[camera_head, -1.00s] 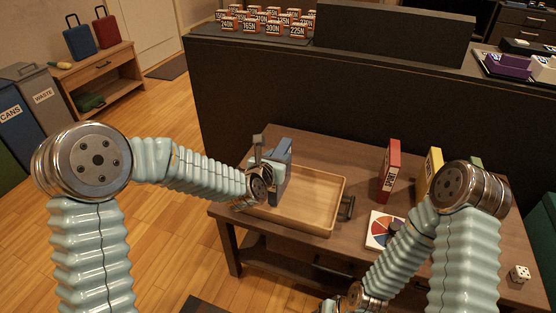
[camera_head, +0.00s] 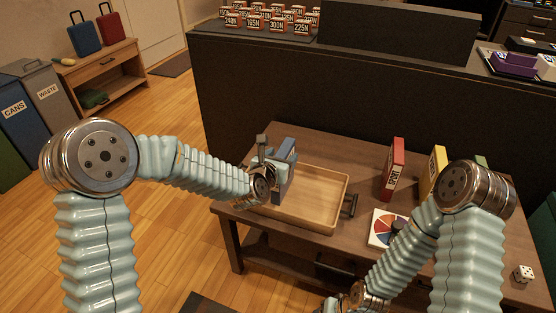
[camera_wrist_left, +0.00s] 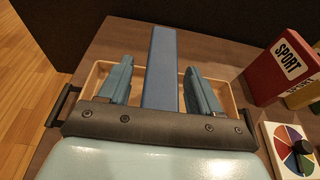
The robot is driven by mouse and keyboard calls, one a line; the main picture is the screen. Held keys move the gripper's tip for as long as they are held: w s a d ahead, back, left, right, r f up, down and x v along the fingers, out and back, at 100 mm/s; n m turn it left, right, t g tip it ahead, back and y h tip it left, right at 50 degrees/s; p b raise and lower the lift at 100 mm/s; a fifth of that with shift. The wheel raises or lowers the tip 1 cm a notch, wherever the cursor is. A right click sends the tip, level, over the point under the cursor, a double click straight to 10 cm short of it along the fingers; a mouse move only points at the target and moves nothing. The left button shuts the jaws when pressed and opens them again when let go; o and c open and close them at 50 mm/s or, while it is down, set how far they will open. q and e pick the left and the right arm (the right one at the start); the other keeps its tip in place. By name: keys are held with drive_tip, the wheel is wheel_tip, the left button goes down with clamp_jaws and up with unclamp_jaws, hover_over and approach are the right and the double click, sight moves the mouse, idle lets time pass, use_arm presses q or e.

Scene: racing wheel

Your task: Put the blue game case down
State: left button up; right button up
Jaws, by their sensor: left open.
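The blue game case (camera_wrist_left: 161,65) stands upright in the wooden tray (camera_wrist_left: 88,82), seen edge-on in the left wrist view. In the head view the case (camera_head: 287,155) is at the tray's left part, partly hidden by my gripper. My left gripper (camera_head: 270,165) is beside it, low over the tray. In the left wrist view the left gripper's fingers (camera_wrist_left: 160,88) are open on both sides of the case, with a gap on each side. My right arm reaches down at the lower right; its gripper is at the bottom edge, too hidden to read.
A red case (camera_head: 392,170) and a yellow case (camera_head: 433,172) stand on the table right of the tray. A colour-wheel spinner board (camera_head: 384,228) lies nearer. A white die (camera_head: 523,273) is at the right. A dark partition (camera_head: 300,95) rises behind the table.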

use_arm(q)
drive_tip(key=b+v, duration=0.1)
drive_tip(key=v, duration=1.1)
